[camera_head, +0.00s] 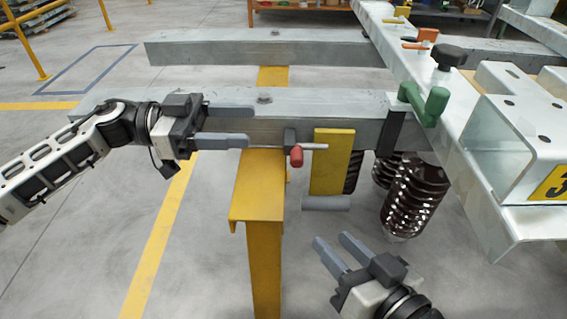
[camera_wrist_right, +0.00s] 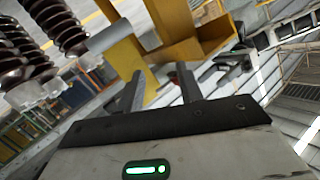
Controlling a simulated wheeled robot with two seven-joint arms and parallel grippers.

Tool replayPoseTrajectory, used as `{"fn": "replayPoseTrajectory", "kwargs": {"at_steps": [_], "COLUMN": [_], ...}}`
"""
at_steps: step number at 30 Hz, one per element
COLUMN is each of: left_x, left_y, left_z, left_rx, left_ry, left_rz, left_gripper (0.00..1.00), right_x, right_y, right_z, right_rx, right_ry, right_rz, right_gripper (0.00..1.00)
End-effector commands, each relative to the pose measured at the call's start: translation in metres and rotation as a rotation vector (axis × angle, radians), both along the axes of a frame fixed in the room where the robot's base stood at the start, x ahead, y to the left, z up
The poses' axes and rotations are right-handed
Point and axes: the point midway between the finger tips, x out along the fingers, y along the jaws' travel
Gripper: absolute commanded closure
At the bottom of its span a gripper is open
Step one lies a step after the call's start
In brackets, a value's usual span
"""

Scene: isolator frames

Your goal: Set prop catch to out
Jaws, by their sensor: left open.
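The catch appears as a thin metal rod (camera_head: 316,147) lying along the front beam, with a red knob (camera_head: 296,157) hanging below its dark bracket (camera_head: 290,138). My right gripper (camera_head: 332,240) is open and empty, below and to the right of the knob. The right wrist view shows its two fingers apart (camera_wrist_right: 160,82), with a small red spot, probably the knob, between them.
A yellow post (camera_head: 262,240) stands below the grey front beam (camera_head: 340,103). Brown ribbed insulators (camera_head: 415,195) hang to the right. A green handle (camera_head: 428,103) and a black knob (camera_head: 449,56) sit on the right-hand frame. Open floor lies below the left arm.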

Motion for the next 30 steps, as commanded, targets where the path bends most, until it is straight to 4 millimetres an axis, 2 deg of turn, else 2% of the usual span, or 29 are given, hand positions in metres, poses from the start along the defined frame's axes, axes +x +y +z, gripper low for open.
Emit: {"fn": "replayPoseTrajectory", "kwargs": {"at_steps": [1, 10, 12, 19, 24, 30], "left_x": [0.0, 0.0, -0.001, 0.0, 0.0, 0.0], "left_y": [-0.001, -0.001, -0.021, -0.06, -0.074, -0.076], "left_z": [-0.012, -0.078, -0.069, -0.069, -0.067, -0.067], "left_rx": [-0.001, -0.004, -0.008, -0.006, -0.006, -0.005], "left_ry": [0.005, 0.002, -0.004, -0.004, -0.003, -0.001], "left_rz": [0.0, 0.001, -0.005, -0.002, 0.0, 0.002], "left_gripper": [0.42, 0.42, 0.42, 0.42, 0.42, 0.42], "right_x": [0.001, 0.002, 0.001, 0.004, 0.009, 0.01], "right_y": [0.001, 0.008, 0.008, 0.009, 0.007, 0.006], "right_z": [-0.002, 0.005, 0.008, 0.015, 0.022, 0.025], "right_rx": [0.017, 0.166, 0.185, 0.221, 0.198, 0.192], "right_ry": [-0.005, -0.03, -0.031, -0.069, -0.135, -0.153], "right_rz": [0.0, 0.014, 0.017, 0.022, 0.02, 0.018], "right_gripper": [0.64, 0.64, 0.64, 0.64, 0.64, 0.64]}}
